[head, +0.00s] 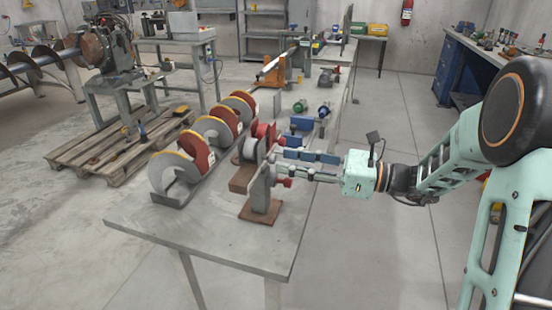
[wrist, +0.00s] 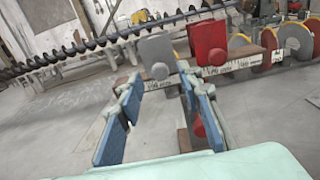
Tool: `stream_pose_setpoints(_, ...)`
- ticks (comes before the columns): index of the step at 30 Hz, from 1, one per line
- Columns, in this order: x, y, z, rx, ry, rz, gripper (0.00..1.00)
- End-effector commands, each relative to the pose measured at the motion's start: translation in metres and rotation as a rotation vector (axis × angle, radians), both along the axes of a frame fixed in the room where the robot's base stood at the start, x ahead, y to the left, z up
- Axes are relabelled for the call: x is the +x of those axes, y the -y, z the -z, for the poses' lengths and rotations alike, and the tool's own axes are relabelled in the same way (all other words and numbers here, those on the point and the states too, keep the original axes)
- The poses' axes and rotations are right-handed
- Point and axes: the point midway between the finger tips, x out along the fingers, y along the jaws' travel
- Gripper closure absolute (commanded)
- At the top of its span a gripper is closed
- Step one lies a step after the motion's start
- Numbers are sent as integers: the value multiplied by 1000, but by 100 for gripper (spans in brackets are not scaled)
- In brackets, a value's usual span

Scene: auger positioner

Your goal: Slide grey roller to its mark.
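The grey roller (wrist: 160,71), a round knob on a grey upright block, sits on a rail with a white printed scale (wrist: 240,64). It also shows in the head view as a grey disc (head: 249,149). In the wrist view, my gripper (wrist: 158,82) is open and empty. Its blue-padded fingers point toward the grey roller, one on each side in the picture. I cannot tell whether they touch it. In the head view, my gripper (head: 278,164) reaches in from the right over the bench. I cannot make out which scale line is the mark.
A red block with a red knob (wrist: 217,57) stands right of the grey one on the rail. A grey end plate (head: 261,190) with a red knob stands at the near end. Several red and grey discs (head: 178,170) line the bench's left side. The near bench top (head: 215,235) is clear.

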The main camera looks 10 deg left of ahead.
Motion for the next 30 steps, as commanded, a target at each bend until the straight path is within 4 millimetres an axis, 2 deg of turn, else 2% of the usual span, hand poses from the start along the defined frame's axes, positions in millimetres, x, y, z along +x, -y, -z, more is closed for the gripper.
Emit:
stream_pose_setpoints(1, 0, 13, 0, -1, 0, 5, 67)
stream_pose_setpoints(6, -3, 46, 0, -1, 0, 3, 67)
stream_pose_setpoints(12, -5, 70, 0, 0, 0, 1, 67)
stream_pose_setpoints(25, -7, 74, 1, -7, 2, -3, 67)
stream_pose_setpoints(28, -13, 75, 9, -73, 20, -24, 67)
stream_pose_setpoints(30, -21, 78, 21, -170, 49, -55, 67)
